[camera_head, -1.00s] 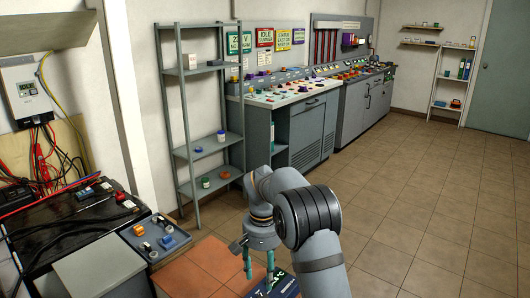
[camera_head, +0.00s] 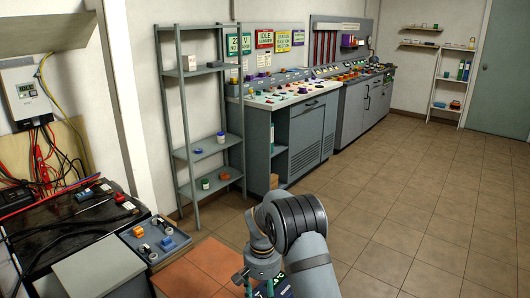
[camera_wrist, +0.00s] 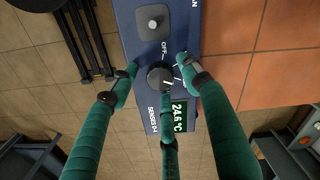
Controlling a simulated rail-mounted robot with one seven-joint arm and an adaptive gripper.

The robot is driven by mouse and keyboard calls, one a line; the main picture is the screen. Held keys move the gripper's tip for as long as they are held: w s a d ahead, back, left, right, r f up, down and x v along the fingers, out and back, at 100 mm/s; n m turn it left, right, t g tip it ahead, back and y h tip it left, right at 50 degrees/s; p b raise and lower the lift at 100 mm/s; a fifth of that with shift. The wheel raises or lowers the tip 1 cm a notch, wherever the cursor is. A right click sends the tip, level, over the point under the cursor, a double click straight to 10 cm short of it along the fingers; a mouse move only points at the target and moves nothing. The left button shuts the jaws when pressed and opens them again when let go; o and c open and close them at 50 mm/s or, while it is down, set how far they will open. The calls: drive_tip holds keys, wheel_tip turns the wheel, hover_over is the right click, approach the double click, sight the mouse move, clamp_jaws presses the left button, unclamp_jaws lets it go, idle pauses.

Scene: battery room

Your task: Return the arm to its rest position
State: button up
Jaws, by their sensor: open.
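My arm (camera_head: 290,224) is bent over the tiled floor at the bottom middle of the head view. My gripper (camera_head: 254,288) points down at the bottom edge, partly cut off. In the wrist view its green fingers (camera_wrist: 157,82) are spread open. They overlap the view of a blue panel (camera_wrist: 181,40), and whether they touch it cannot be told. The panel has a grey knob (camera_wrist: 152,23), a black dial (camera_wrist: 158,76) and a display (camera_wrist: 179,117) that appears to read 24.6 °C. The fingers appear to hold nothing.
On the left is a dark bench (camera_head: 60,232) with cables and a grey tray (camera_head: 155,243). A grey shelf rack (camera_head: 184,130) and a control console (camera_head: 303,137) line the wall. The tiled floor (camera_head: 420,210) at right is clear.

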drive_tip(key=shift+r, duration=0.1)
wheel_tip(320, 180, up, 12)
wheel_tip(320, 180, down, 12)
drive_tip(key=shift+f, duration=0.1)
drive_tip(key=shift+r+n+p, duration=0.2)
drive_tip(key=shift+n+p, duration=0.45)
drive_tip(key=shift+n, duration=0.05)
drive_tip(key=n+p, duration=0.1)
drive_tip(key=n, duration=0.1)
drive_tip(key=shift+s+n, duration=0.1)
drive_tip(key=shift+n, duration=0.2)
drive_tip(key=n+p, duration=0.3)
drive_tip(key=n, duration=0.2)
drive_tip(key=n+p, duration=0.4)
drive_tip(key=n, duration=0.2)
drive_tip(key=shift+n, duration=0.3)
drive_tip(key=shift+f+n+p, duration=0.15)
drive_tip(key=shift+n+p, duration=0.9)
drive_tip(key=shift+n, duration=0.95)
